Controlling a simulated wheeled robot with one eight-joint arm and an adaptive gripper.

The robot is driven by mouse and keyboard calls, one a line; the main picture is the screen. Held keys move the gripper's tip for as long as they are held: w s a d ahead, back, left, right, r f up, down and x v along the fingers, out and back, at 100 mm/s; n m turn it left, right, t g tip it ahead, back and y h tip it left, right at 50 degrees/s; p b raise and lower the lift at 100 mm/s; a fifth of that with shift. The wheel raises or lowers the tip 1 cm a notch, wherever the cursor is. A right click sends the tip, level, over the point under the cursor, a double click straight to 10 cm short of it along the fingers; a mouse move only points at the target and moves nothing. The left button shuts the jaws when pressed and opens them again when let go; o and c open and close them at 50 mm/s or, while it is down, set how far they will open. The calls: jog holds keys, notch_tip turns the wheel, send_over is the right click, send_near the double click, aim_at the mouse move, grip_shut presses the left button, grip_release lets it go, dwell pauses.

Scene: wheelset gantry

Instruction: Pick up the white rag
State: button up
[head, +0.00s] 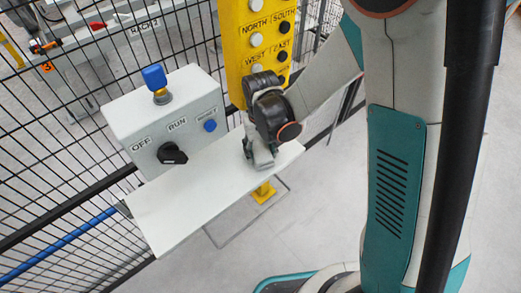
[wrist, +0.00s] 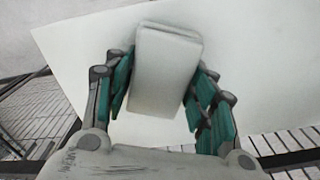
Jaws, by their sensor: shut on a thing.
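The white rag (wrist: 163,68) looks like a thick folded pad in the wrist view. It stands between the two green-padded fingers of my gripper (wrist: 162,92), which is shut on it. In the head view my gripper (head: 258,150) points down over the right end of a white shelf (head: 190,200). The rag is mostly hidden there by the fingers. I cannot tell whether the rag touches the shelf. The shelf's pale surface also shows behind the rag in the wrist view (wrist: 260,75).
A yellow button panel (head: 258,35) hangs behind my gripper. Black mesh fence (head: 60,130) runs along the left. The shelf's left half is bare.

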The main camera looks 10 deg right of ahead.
aim_at(261, 150)
notch_tip(261, 150, up, 8)
jog(key=p, duration=0.3)
jog(key=shift+s+f+p, duration=0.15)
jog(key=shift+f+p, duration=0.05)
jog(key=shift+p, duration=0.15)
jog(key=s+d+p, duration=0.2)
jog(key=s+d, duration=0.9)
jog(key=s, duration=0.5)
jog(key=shift+s+f, duration=0.15)
jog(key=shift+f, duration=0.2)
